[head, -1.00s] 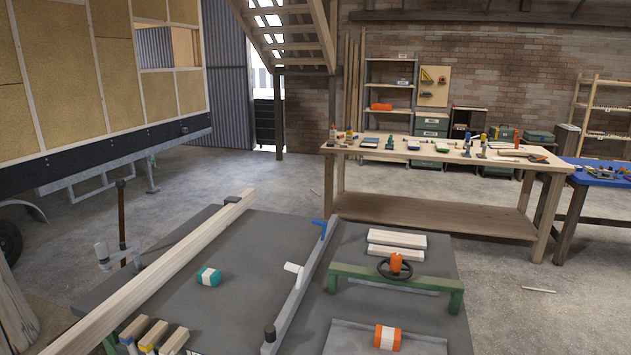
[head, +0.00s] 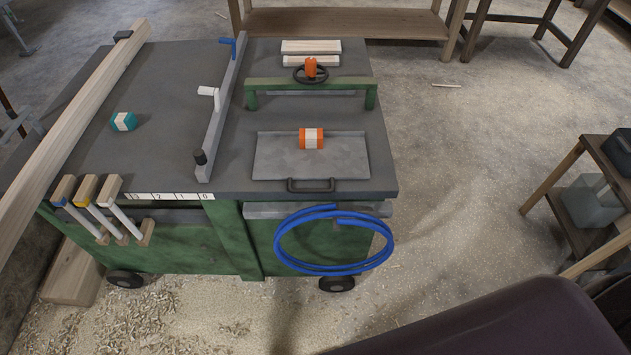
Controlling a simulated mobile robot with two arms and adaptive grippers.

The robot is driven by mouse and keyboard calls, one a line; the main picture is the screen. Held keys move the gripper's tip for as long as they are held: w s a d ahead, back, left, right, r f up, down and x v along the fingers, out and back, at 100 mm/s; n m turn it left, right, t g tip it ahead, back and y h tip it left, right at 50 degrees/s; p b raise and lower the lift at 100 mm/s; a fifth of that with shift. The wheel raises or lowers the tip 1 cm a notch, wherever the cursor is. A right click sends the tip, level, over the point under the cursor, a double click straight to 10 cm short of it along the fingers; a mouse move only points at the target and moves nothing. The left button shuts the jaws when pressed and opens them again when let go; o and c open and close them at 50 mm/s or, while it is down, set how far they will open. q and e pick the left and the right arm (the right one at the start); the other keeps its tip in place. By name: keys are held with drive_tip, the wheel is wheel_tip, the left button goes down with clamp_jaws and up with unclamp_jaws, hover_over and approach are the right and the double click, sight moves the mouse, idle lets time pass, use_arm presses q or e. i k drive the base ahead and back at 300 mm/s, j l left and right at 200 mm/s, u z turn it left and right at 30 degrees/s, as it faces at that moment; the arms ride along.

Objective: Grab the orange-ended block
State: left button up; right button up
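A block with orange ends and a pale middle band (head: 311,138) lies on a grey metal tray (head: 275,164) with a black handle, on the near right part of the grey-topped green workbench (head: 390,180). A block with teal ends and a pale middle (head: 123,121) lies on the left part of the same benchtop. An orange piece (head: 311,67) stands at the black handwheel on the green bridge (head: 262,85) behind the tray. Neither of my grippers is in view.
A grey fence (head: 222,110) with blue and white levers divides the benchtop. A long timber beam (head: 70,125) lies along the left. A blue hose coil (head: 333,268) hangs on the bench front. Clear floor (head: 470,150) lies right of the bench, before a wooden shelf (head: 560,190).

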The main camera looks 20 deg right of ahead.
sight(309, 138)
drive_tip(key=i+j+z, duration=0.7)
drive_tip(key=k, duration=0.05)
